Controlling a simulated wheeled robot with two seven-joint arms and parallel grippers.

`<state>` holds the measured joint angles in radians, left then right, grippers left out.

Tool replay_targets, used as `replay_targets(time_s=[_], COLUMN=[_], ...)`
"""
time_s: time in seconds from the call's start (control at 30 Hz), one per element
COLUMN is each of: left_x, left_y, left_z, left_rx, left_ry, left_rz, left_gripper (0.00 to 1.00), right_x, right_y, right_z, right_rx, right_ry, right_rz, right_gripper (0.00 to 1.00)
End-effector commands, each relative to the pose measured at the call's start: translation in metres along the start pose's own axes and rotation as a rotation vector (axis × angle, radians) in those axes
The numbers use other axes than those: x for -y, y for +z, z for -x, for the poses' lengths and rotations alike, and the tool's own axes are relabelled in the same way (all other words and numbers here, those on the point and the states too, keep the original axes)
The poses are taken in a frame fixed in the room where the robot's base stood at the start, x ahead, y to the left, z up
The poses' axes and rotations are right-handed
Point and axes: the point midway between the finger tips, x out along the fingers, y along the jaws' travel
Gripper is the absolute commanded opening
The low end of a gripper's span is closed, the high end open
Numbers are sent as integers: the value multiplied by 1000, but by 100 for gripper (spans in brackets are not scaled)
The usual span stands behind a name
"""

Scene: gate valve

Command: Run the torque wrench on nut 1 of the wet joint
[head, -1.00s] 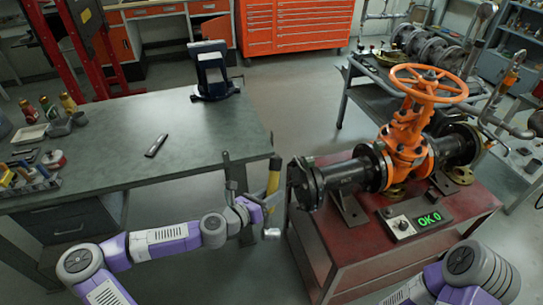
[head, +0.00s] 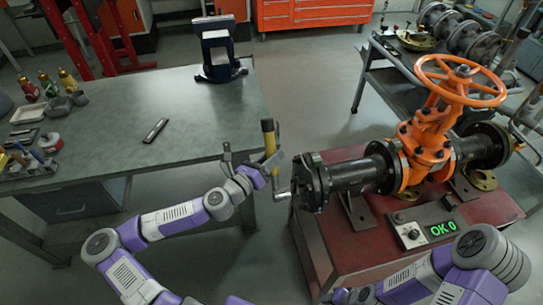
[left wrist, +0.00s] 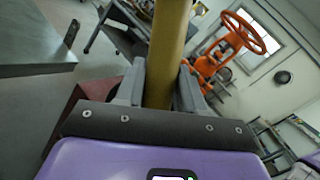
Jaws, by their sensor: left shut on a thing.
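My left gripper (head: 270,166) is shut on the yellow handle of the torque wrench (head: 268,138). The wrench stands roughly upright, handle up, with its metal lower end just left of the black end flange (head: 311,184) of the pipe. I cannot tell whether wrench and flange touch. In the left wrist view the yellow handle (left wrist: 168,50) runs up between the two grey fingers. The orange gate valve (head: 426,140) with its handwheel sits in the pipe on the red bench. The individual nuts are too small to tell apart. My right arm shows at lower right, its gripper out of view.
A display box (head: 425,230) on the red bench (head: 345,250) reads "OK 0" in green. The grey worktable (head: 190,120) at left holds bottles, a dark flat tool (head: 156,130) and a dark stand (head: 218,50). Floor shows between table and bench.

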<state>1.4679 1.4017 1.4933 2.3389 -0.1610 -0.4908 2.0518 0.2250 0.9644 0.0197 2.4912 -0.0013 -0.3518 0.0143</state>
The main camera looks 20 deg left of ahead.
Motion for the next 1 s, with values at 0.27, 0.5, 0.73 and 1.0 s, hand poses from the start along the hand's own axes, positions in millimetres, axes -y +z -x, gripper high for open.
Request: replay_targets(time_s=[0.27,0.5,0.73,1.0], left_x=[6,13,19,18], left_y=[2,-3,-8,-8], left_z=[-8,-20,-31,-31], left_rx=[10,10,9,9], left_ry=[-4,-4,-4,-2], left_rz=[-2,-2,-1,-3], left_gripper=[0,0,0,0], right_x=[2,4,4,4], right_y=[0,0,0,0], right_z=[6,9,12,11], right_rx=[-1,-1,-1,-1], right_ry=[0,0,0,0], right_rz=[0,0,0,0], right_gripper=[43,43,43,43])
